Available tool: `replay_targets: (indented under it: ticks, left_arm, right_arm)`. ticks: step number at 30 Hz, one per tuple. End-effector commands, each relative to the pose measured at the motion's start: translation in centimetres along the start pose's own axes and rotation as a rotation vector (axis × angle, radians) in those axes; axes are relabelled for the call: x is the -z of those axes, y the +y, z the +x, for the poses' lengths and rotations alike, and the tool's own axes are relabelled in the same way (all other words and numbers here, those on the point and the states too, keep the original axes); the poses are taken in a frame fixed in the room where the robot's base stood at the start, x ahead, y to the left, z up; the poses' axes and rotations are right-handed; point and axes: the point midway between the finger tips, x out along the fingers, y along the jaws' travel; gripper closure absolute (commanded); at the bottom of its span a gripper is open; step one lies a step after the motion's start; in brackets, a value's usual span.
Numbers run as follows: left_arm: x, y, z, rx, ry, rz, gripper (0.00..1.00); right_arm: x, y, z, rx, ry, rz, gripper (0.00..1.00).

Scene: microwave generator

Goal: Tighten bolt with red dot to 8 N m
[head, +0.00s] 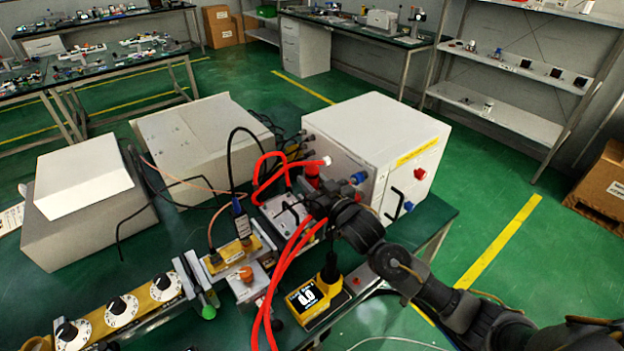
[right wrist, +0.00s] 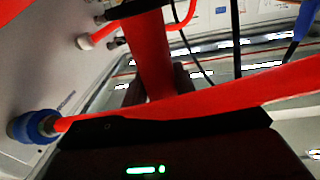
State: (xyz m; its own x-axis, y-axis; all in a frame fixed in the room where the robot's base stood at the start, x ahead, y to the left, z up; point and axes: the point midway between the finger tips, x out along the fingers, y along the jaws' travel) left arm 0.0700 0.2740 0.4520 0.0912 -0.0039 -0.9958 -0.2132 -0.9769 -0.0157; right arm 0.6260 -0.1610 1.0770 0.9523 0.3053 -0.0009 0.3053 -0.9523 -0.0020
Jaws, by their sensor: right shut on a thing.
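My right gripper (head: 318,205) is over the middle of the bench, beside the white cabinet. In the right wrist view a broad red hose (right wrist: 147,45) runs down between its two dark fingers, and the gripper is shut on it. The fingertips are partly hidden in the head view. Red hoses (head: 285,270) hang from there toward the bench's front edge. A yellow tool with a lit display and black upper part (head: 318,300) stands on the bench below my right gripper. No bolt with a red dot can be made out. My left gripper is not in view.
The white cabinet (head: 385,140) has blue and red fittings. A metal block (head: 285,213) with a black handle sits beside it. An orange knob (head: 246,273), a brass waveguide part (head: 235,252) and white dials (head: 120,310) lie left. Grey boxes (head: 85,210) and loose cables fill the back left.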

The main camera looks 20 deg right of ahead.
Motion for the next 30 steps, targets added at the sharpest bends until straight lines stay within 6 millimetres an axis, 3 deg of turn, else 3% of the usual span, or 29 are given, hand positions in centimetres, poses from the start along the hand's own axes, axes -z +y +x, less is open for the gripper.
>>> replay_targets:
  ticks: [30]
  left_arm:
    - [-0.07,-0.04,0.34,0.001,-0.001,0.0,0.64]
  right_arm:
    - [-0.59,-0.01,0.03,0.001,0.004,0.0,0.97]
